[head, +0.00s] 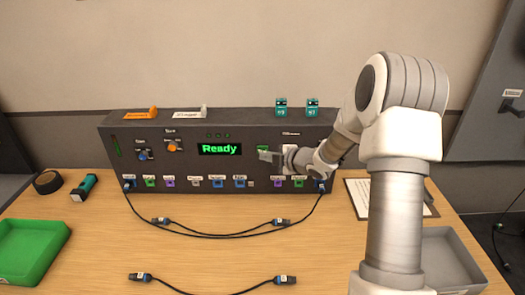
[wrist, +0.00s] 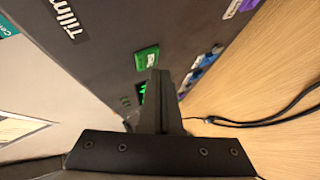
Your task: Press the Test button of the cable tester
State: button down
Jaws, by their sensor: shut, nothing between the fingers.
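The cable tester (head: 190,133) is a long dark box at the back of the table, with a lit green "Ready" display (head: 220,149). A green button with a light label, which looks like the Test button (head: 263,148), is right of the display. It also shows in the wrist view (wrist: 147,57). My gripper (head: 262,155) is shut and empty in front of the panel. Its fingertips (wrist: 158,71) appear just beside the green button's lower edge in the wrist view. I cannot tell whether they touch the panel. My gripper partly hides the button in the head view.
Knobs (head: 172,146) are on the panel's left, and a row of coloured sockets (head: 195,183) runs along its bottom. Black cables (head: 220,234) lie on the table in front. A green tray (head: 30,250) is at left and a grey tray (head: 450,255) at right.

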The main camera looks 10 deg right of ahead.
jog(key=shift+w, duration=0.35)
jog(key=shift+w+d, duration=0.15)
jog(key=shift+w, duration=0.15)
dwell(0.4)
jog(key=shift+s, duration=0.15)
dwell(0.3)
jog(key=shift+s+b, duration=0.35)
jog(key=shift+s, duration=0.25)
jog(key=s+b, duration=0.1)
jog(key=s, duration=0.1)
jog(key=s+a+b, duration=0.1)
jog(key=s, duration=0.2)
jog(key=shift+a, duration=0.1)
dwell(0.5)
